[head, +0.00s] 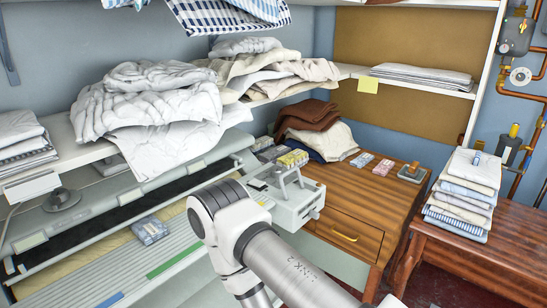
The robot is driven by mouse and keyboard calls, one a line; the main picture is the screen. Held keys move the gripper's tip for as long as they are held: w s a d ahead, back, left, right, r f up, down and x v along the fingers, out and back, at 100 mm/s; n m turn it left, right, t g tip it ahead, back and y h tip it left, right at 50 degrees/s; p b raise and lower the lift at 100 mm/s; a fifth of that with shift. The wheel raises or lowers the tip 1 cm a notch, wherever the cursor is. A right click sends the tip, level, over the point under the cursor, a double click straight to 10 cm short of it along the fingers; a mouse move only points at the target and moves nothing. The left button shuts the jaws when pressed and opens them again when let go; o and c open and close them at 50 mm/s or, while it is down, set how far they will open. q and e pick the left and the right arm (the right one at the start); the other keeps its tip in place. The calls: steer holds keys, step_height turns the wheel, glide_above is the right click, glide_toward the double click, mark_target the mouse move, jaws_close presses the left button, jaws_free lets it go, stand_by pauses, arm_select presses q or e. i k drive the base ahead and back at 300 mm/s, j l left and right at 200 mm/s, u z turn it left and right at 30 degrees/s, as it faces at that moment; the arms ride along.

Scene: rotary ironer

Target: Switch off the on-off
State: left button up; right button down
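The rotary ironer (167,235) runs along the left, with a long pale cover and a bed below it. A light grey control housing (296,212) sits at its right end, with a raised grey handle-like part (287,180) on top. Small details show on the housing, but I cannot make out which is the on-off or how it is set. One of my arms crosses the lower middle, in front of the ironer, and its elbow hides part of the housing's left side. Neither gripper shows.
A shelf above the ironer holds crumpled white linen (150,105). A wooden cabinet (345,200) with a stamp (412,172) and small packets stands right of the housing. Folded cloths (465,190) are stacked on a bench (490,255). A small packet (150,231) lies on the ironer.

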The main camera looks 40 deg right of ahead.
mark_target(255, 182)
steer(key=i+l, duration=0.1)
steer(key=l, duration=1.3)
